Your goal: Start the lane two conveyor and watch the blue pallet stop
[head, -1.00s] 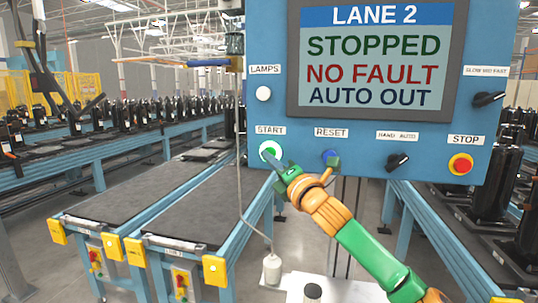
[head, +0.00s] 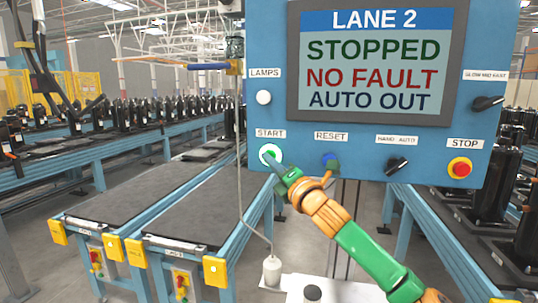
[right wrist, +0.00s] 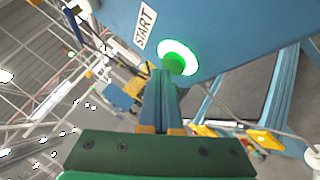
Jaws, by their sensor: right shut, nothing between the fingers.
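The blue control panel (head: 375,165) faces me, and its screen (head: 376,62) reads LANE 2, STOPPED, NO FAULT, AUTO OUT. The green START button (head: 270,153) is at the panel's lower left; in the right wrist view it (right wrist: 180,60) has a bright ring. My right gripper (head: 268,160) is shut and empty, its fingertips at the button's lower edge; I cannot tell whether they press it. The fingers also show in the right wrist view (right wrist: 160,80). Two dark-topped conveyors (head: 195,210) run away at left. I make out no blue pallet. My left gripper is not in view.
The blue RESET button (head: 330,160), hand/auto knob (head: 397,165) and red STOP button (head: 460,168) sit to the right of START. A cord hangs left of the panel with a white pendant (head: 271,269). Black compressors (head: 490,195) stand at right.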

